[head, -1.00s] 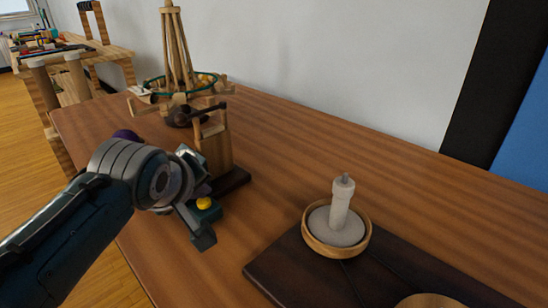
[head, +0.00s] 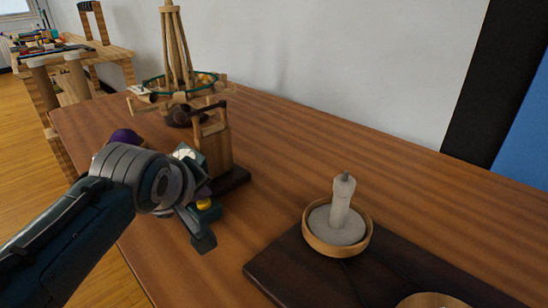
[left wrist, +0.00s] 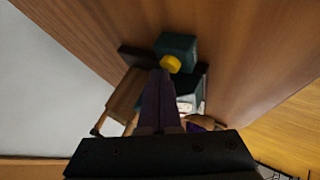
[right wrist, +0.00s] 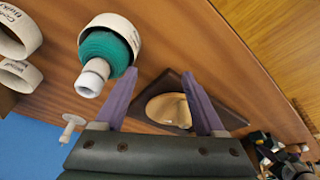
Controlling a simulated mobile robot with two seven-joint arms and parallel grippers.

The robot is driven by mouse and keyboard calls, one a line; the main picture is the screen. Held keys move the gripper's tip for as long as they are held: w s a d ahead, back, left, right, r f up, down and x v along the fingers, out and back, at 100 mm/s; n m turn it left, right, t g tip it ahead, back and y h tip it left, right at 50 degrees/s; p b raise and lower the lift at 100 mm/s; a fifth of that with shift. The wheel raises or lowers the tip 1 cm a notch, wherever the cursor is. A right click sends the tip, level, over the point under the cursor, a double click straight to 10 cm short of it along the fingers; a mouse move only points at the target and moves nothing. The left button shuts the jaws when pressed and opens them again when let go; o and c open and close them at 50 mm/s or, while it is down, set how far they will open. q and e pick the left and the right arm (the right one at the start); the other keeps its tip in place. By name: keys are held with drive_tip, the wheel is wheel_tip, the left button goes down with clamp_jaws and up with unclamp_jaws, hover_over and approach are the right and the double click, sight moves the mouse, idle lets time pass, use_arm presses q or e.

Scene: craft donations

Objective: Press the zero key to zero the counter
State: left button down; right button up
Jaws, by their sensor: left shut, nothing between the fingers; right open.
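The counter is a dark teal box (left wrist: 178,45) with a round yellow key (left wrist: 171,64), presumably the zero key. In the head view the yellow key (head: 204,204) is partly hidden by my left gripper. In the left wrist view my left gripper (left wrist: 162,74) is shut and empty, its purple fingertips right at the key's near edge. I cannot tell whether they touch it. A pale panel (left wrist: 185,105) shows beside the fingers, too small to read. My right gripper (right wrist: 158,75) is open and empty, away from the counter and outside the head view.
A wooden box-like stand (head: 213,148) rises right behind the counter. A wooden tower (head: 178,50) stands farther back. A wooden dish with a grey post (head: 341,205) sits on a dark board (head: 285,265). The table between is clear.

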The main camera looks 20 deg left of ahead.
use_arm(q)
drive_tip(key=shift+r+p, duration=0.9)
drive_tip(key=shift+p, duration=0.15)
wheel_tip(320, 180, up, 5)
drive_tip(key=p, duration=0.5)
idle(0.4)
